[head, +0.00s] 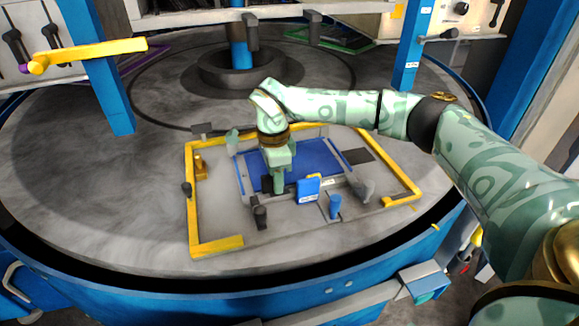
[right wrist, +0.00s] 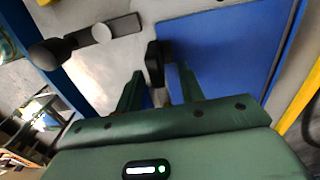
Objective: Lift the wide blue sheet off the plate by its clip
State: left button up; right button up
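The wide blue sheet (head: 318,158) lies flat on the grey plate inside a yellow-edged frame; it fills the upper right of the right wrist view (right wrist: 230,50). My right gripper (head: 279,188) is pointed down at the sheet's near left part and hides some of it. A small blue block with a white label (head: 308,188) stands just right of it. In the right wrist view, my right gripper's fingers (right wrist: 160,85) are apart. A black piece (right wrist: 154,63) and some blue show at the gap; I cannot tell whether they touch. My left gripper is not in view.
Yellow bars (head: 216,245) edge the frame. Black knobs (head: 260,213), a blue peg (head: 335,205) and a grey-green piece (head: 363,188) stand near its front. A yellow lever (head: 85,54) and blue posts stand behind. The round grey table (head: 130,185) is clear at left.

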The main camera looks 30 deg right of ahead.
grip_shut()
jog(key=shift+r, duration=0.15)
